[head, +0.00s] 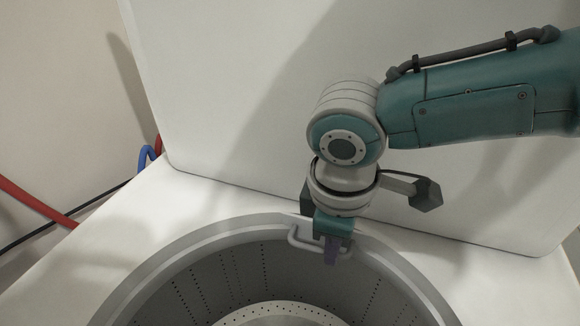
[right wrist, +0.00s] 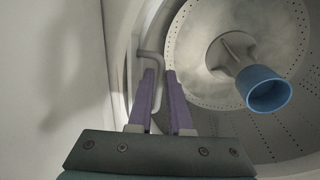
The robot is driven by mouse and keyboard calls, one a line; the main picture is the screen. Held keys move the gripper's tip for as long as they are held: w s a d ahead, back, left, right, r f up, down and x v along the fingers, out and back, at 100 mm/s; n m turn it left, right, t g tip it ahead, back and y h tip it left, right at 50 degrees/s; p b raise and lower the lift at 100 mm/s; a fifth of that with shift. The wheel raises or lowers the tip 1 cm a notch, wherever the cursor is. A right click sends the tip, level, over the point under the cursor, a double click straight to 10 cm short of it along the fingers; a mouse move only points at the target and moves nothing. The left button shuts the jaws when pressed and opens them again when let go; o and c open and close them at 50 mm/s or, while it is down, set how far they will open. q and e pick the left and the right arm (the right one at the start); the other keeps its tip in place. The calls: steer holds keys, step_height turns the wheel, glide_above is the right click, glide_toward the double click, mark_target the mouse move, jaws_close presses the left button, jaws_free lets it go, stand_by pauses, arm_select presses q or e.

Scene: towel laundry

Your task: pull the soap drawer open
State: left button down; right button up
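The soap drawer shows as a light grey loop handle (head: 297,240) at the back of the washer's round rim, and its front is hard to make out. In the right wrist view the handle (right wrist: 161,66) runs between the two purple fingers of my right gripper (right wrist: 161,72). The fingers stand apart on either side of the handle bar, with a narrow gap. In the head view my right gripper (head: 331,250) points down at the handle's right part and hides some of it. My left gripper is not in view.
The washer's open drum (head: 230,280) has perforated grey walls. The raised white lid (head: 240,100) stands close behind my right arm. A blue-topped post (right wrist: 264,88) rises inside the drum. Red (head: 35,203) and blue (head: 147,156) hoses lie at the left.

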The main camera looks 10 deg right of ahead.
jaws_close()
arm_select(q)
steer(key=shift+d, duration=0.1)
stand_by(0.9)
